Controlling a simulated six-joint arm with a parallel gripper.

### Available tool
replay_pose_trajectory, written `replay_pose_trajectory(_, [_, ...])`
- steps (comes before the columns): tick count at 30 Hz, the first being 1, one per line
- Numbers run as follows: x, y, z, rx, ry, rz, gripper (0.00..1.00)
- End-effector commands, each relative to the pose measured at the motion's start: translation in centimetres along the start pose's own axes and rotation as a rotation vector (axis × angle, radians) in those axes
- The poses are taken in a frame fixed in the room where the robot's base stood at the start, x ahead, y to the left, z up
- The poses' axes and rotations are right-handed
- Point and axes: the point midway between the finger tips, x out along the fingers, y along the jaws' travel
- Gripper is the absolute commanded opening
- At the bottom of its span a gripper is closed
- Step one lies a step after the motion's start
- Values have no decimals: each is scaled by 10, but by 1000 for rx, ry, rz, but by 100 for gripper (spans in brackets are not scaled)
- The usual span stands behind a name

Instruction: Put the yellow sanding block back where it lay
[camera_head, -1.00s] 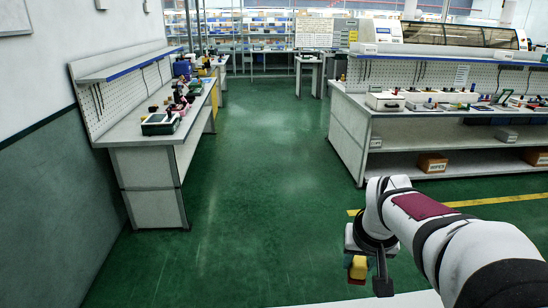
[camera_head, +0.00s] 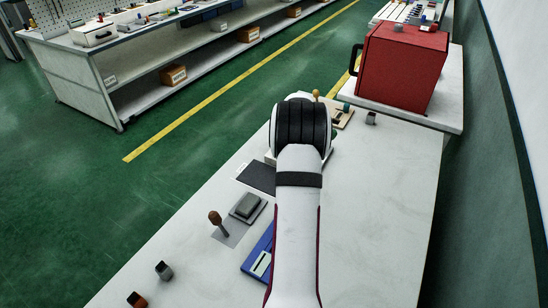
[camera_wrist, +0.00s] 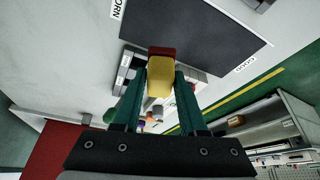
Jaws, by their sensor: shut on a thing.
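In the wrist view the yellow sanding block (camera_wrist: 160,78) is held between the two green fingers of my gripper (camera_wrist: 161,82). A dark red part (camera_wrist: 162,51) shows at the block's far end. The block is in front of a dark mat (camera_wrist: 208,35), which has a "GOOD" label at one corner and a partly cut-off label ending in "ORN" at another. In the head view my arm reaches over the white bench and hides my gripper and the block. The dark mat (camera_head: 257,178) shows just left of my arm. I cannot tell whether the block touches anything below.
Left of my arm lie a grey block on a grey plate (camera_head: 247,207), a brown-handled tool (camera_head: 215,219) and a blue tray (camera_head: 257,264). A red cabinet (camera_head: 402,68) stands at the bench's far end. The bench (camera_head: 378,215) right of my arm is clear.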

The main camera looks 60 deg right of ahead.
Motion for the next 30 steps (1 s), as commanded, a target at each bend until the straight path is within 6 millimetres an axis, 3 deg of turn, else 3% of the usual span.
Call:
replay_pose_trajectory(7, [0, -1, 1, -2, 1, -1, 0])
replay_pose_trajectory(21, [49, -1, 22, -4, 1, -1, 0])
replay_pose_trajectory(30, [54, -1, 24, -3, 1, -1, 0])
